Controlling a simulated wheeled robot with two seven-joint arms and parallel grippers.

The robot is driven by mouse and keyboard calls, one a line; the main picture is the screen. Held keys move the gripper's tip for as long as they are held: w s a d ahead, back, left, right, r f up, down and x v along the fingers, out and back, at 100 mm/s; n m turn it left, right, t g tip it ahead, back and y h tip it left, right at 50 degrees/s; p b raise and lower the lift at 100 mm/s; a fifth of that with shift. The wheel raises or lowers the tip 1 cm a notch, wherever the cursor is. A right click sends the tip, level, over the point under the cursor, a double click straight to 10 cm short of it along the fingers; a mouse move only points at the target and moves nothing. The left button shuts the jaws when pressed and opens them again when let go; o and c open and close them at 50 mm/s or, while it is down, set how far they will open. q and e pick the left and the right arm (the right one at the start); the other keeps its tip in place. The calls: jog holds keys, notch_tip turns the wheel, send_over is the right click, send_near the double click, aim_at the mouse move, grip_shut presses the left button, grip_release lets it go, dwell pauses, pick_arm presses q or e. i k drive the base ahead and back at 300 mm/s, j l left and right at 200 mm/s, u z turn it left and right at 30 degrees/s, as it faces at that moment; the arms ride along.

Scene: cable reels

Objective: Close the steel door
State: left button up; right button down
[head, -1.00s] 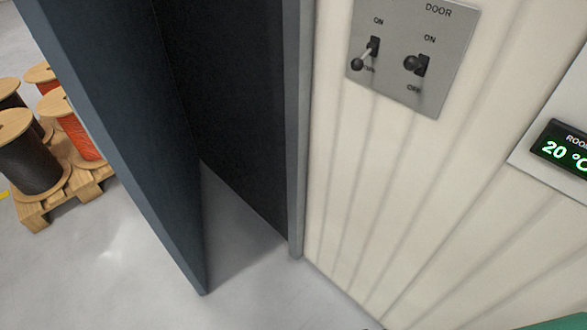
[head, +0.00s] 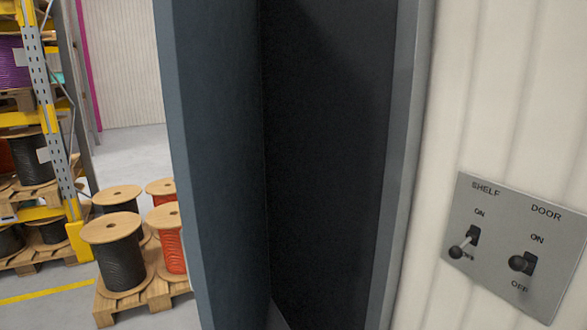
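The steel door (head: 215,170) is a dark blue-grey leaf in the middle of the head view. It stands open, seen nearly edge-on, with a dark gap (head: 325,150) between it and the grey frame post (head: 405,170) on its right. A grey switch panel (head: 510,245) is on the cream wall at the lower right. Its left lever (head: 463,247) is labelled SHELF and its right lever (head: 522,262) is labelled DOOR, each with ON above and OFF below. Neither of my grippers is in view.
Cable reels (head: 118,255) stand on a wooden pallet (head: 140,305) left of the door. A yellow-and-grey rack (head: 50,110) with more reels is at the far left. A yellow line (head: 45,294) marks the floor. Open grey floor shows behind the pallet. The ribbed cream wall (head: 510,90) fills the right.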

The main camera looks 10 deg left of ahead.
aim_at(208, 54)
jog(key=i+j+z, duration=0.1)
jog(key=j, duration=1.35)
jog(key=i+j+z, duration=0.15)
jog(key=j, duration=1.3)
